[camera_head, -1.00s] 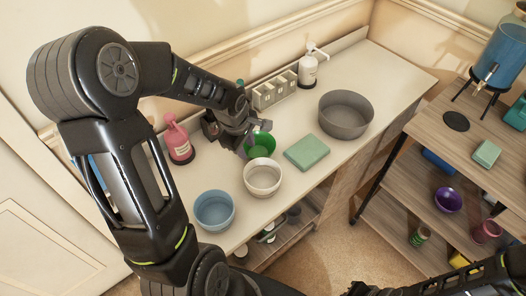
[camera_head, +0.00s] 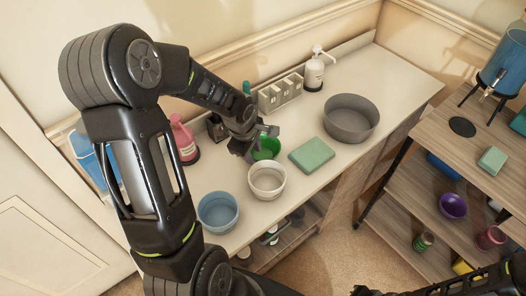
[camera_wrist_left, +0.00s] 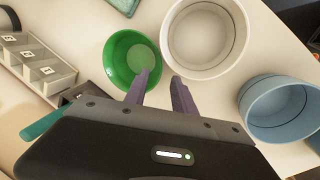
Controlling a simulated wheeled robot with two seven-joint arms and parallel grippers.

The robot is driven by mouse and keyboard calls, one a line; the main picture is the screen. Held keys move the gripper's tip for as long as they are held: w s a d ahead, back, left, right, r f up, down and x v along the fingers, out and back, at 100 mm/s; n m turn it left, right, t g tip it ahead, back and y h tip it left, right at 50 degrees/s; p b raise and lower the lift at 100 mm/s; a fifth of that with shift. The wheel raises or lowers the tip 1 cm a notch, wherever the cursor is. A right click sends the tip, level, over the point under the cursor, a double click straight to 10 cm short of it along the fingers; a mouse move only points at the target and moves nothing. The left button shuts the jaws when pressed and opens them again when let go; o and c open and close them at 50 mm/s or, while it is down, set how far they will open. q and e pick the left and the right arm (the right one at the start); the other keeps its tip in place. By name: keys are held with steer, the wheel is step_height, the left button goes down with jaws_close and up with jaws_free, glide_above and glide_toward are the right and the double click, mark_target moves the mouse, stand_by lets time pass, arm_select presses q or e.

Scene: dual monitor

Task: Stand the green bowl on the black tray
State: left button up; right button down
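The green bowl (camera_head: 266,149) stands on the white counter behind a white bowl (camera_head: 267,181), partly hidden by my left gripper (camera_head: 258,139). In the left wrist view the green bowl (camera_wrist_left: 118,58) is just beyond the fingertips. My left gripper (camera_wrist_left: 160,84) is open there, one finger overlapping the bowl's near rim and the other to the right of the bowl. Whether they touch is unclear. A flat round black tray (camera_head: 462,126) lies on the wooden shelf's top at right. Of my right arm, only dark parts show at the bottom right; its fingers cannot be made out.
A blue bowl (camera_head: 218,211), a green block (camera_head: 311,155), a grey basin (camera_head: 350,118), a pink bottle (camera_head: 184,140) and a white pump bottle (camera_head: 314,72) stand on the counter. A blue dispenser (camera_head: 506,62) stands behind the black tray. A gap separates counter and shelf.

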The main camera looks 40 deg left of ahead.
mark_target(263, 151)
arm_select(q)
steer(key=shift+p+x, duration=0.55)
steer(key=shift+x, duration=2.05)
steer(key=shift+w+a, duration=0.1)
steer(key=shift+w, duration=0.1)
steer(key=shift+r, duration=0.1)
jaws_close()
